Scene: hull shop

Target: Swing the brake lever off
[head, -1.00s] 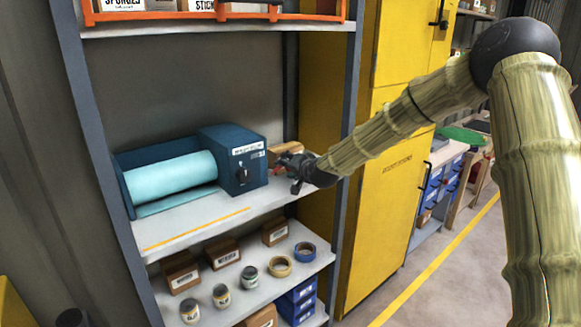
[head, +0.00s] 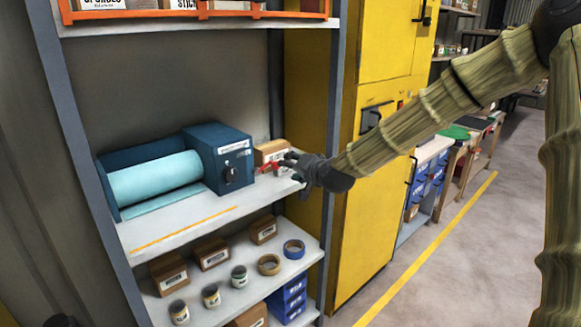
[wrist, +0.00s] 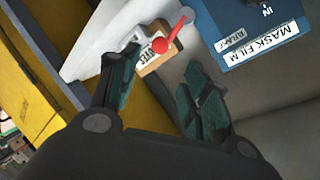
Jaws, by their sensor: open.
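The red brake lever (head: 267,168) sticks out at the right side of the blue film dispenser (head: 222,150) on the shelf. In the wrist view the lever (wrist: 174,32) shows a round red knob at its near end. The dispenser (wrist: 250,30) there carries a "MASK FILM" label. My gripper (head: 291,168) is just right of the lever, above the shelf's right end. In the wrist view my gripper (wrist: 160,78) is open and empty, its fingers spread, with the knob ahead of the gap and seemingly apart from both fingers.
A cardboard box (head: 271,150) stands behind the lever. A roll of light blue film (head: 155,178) lies in the dispenser. The rack post (head: 333,120) and yellow cabinet (head: 375,200) are close on the right. Jars, tapes and boxes fill the lower shelf (head: 225,275).

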